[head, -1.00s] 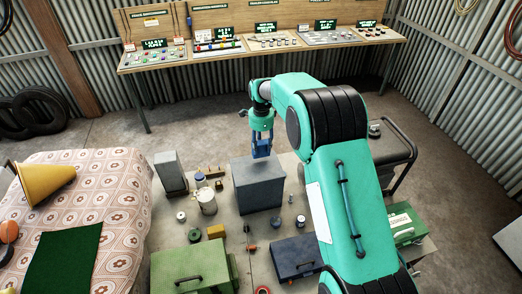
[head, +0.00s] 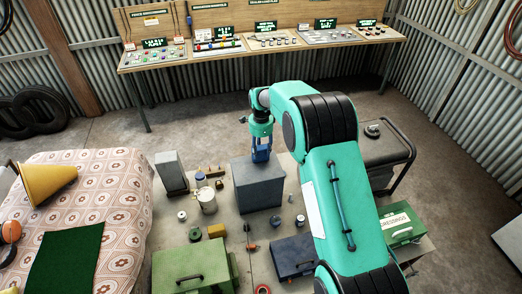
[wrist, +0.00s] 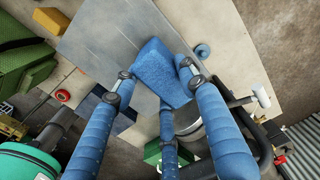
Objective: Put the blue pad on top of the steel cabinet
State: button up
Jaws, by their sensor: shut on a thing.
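The blue pad (wrist: 160,73) is a rough-textured block held between the blue fingers of my gripper (wrist: 155,80) in the wrist view. The grey steel cabinet (head: 258,187) stands among the items in the middle of the head view. Its flat grey top (wrist: 105,45) lies beneath the pad in the wrist view. In the head view my gripper (head: 261,154) points down over the back part of the cabinet top. The pad is hard to tell from the blue fingers there. I cannot tell whether the pad touches the top.
A narrow grey box (head: 171,173) and a pale can (head: 207,201) stand left of the cabinet. A green case (head: 190,266), a dark blue toolbox (head: 293,256) and small parts lie in front. A patterned bed (head: 115,200) is at left; a workbench (head: 160,62) is behind.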

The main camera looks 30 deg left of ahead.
jog(key=shift+f, duration=0.15)
jog(key=o, duration=0.8)
jog(key=shift+c, duration=0.2)
notch_tip(320, 180, up, 12)
jog(key=b, duration=0.2)
jog(key=shift+r, duration=0.2)
dwell(0.4)
dwell(0.4)
